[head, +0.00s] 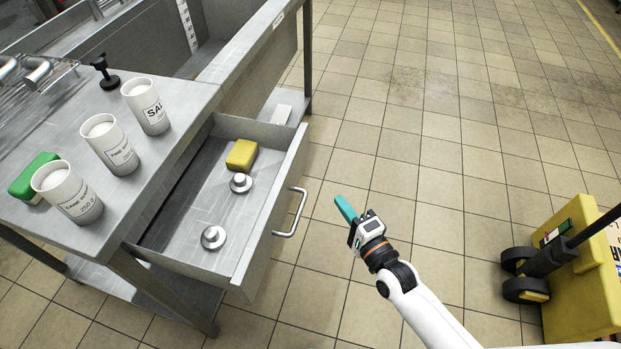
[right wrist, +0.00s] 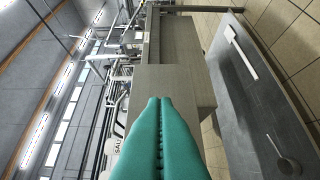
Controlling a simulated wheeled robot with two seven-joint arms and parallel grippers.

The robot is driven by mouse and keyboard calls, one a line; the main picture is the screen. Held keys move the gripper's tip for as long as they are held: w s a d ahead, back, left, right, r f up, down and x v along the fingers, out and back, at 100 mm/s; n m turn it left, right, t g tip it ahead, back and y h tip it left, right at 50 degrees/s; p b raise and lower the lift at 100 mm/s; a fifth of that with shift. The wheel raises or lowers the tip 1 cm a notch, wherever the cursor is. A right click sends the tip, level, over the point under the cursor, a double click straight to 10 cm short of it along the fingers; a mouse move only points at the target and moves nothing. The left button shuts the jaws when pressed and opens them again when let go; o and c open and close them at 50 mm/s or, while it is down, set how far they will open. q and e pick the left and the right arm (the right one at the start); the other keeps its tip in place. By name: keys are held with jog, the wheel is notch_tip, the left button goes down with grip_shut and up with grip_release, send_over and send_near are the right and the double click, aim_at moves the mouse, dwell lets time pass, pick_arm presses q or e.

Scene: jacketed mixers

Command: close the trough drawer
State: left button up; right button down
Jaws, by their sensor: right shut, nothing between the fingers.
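The trough drawer (head: 275,190) is a grey metal drawer pulled out from under the counter in the head view. Its bar handle (head: 292,214) is on the front face. Inside lie a yellow sponge (head: 241,154) and two round metal pieces (head: 240,183), (head: 213,237). My right gripper (head: 344,208) is shut and empty, to the right of the handle and apart from it. In the right wrist view its teal fingers (right wrist: 160,102) are together, pointing at a grey metal panel. My left gripper is not in view.
Several white labelled cups (head: 109,144) and a green sponge (head: 33,178) stand on the counter (head: 185,98). A sink basin (head: 262,60) is behind. A yellow cart with black wheels (head: 580,270) is at right. The tiled floor between is clear.

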send_near(299, 164)
jog(key=w+d, duration=0.1)
jog(key=w, duration=0.3)
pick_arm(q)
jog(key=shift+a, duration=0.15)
pick_arm(e)
jog(key=shift+w+a+f, duration=0.1)
jog(key=shift+w+a, duration=0.15)
jog(key=shift+a, duration=0.35)
jog(key=shift+w+a, duration=0.2)
jog(key=shift+a, duration=0.4)
jog(key=shift+w+a+f, duration=0.1)
jog(key=shift+w+a, duration=0.15)
jog(key=shift+a, duration=0.4)
